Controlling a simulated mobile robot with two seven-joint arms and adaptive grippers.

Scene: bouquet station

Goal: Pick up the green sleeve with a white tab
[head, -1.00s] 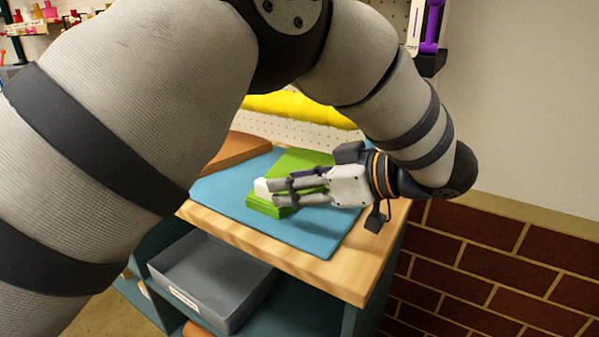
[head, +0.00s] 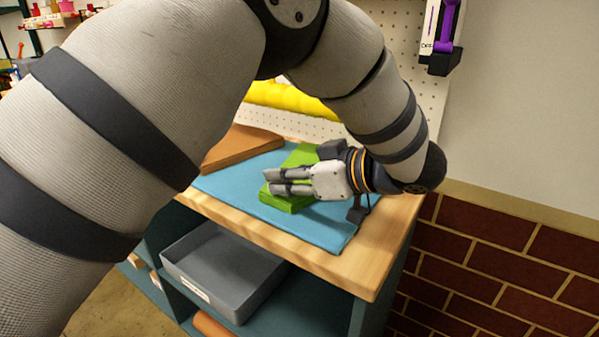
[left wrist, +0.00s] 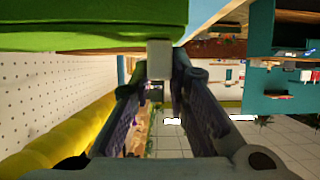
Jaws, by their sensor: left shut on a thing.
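The green sleeve (head: 290,204) lies flat on the blue mat (head: 320,234) on the wooden worktop. It fills the top left of the left wrist view (left wrist: 90,28). Its white tab (left wrist: 159,60) sits between the fingertips in that view; in the head view the fingers hide it. My left gripper (head: 268,182) reaches in from the right across the sleeve and is shut on the white tab. The gripper also covers part of the sleeve in the head view. My right gripper is in neither view.
A brown-orange slab (head: 238,148) lies at the mat's back left. A yellow roll (head: 290,100) runs along the pegboard (head: 340,130) behind. A grey bin (head: 222,270) stands on the shelf below the worktop (head: 375,262). A purple-handled tool (head: 446,28) hangs at the upper right.

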